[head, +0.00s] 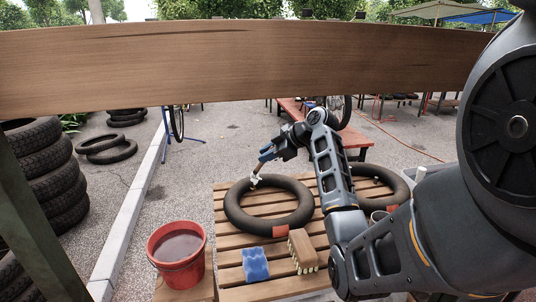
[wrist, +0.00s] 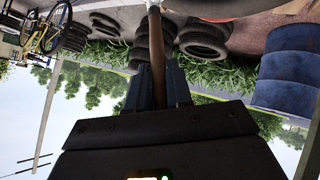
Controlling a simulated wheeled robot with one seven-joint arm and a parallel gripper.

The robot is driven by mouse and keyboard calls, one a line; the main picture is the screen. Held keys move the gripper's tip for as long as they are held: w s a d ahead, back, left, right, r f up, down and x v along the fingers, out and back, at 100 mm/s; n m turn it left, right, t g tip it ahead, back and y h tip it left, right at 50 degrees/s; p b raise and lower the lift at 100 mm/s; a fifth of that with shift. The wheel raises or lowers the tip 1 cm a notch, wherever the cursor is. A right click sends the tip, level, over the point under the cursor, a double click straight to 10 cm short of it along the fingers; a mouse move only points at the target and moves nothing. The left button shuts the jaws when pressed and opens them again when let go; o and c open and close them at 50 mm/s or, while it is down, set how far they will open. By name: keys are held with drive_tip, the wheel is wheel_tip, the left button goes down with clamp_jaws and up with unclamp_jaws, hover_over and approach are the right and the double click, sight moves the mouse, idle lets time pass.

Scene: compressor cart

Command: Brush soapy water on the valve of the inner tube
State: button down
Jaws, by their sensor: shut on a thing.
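A black inner tube (head: 236,212) with a red patch lies flat on a slatted wooden table. My gripper (head: 267,154) is above its far left part, shut on the brush. In the wrist view, my gripper (wrist: 159,88) holds the brush's brown handle (wrist: 156,45) between its fingers. The brush's pale bristle end (head: 254,180) points down at the tube's far left rim; whether it touches is too small to tell. I cannot make out the valve there. A red bucket (head: 168,272) of brownish liquid stands at the front left.
A blue sponge (head: 256,265) and a wooden scrub brush (head: 303,250) lie in front of the tube. A second tube (head: 393,183) lies to the right, behind my arm. A wooden beam (head: 230,65) crosses the upper view. Tyre stacks (head: 45,165) stand at left.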

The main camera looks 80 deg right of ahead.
drive_tip(key=shift+r, duration=0.1)
drive_tip(key=shift+r+p, duration=3)
drive_tip(key=shift+r, duration=1.45)
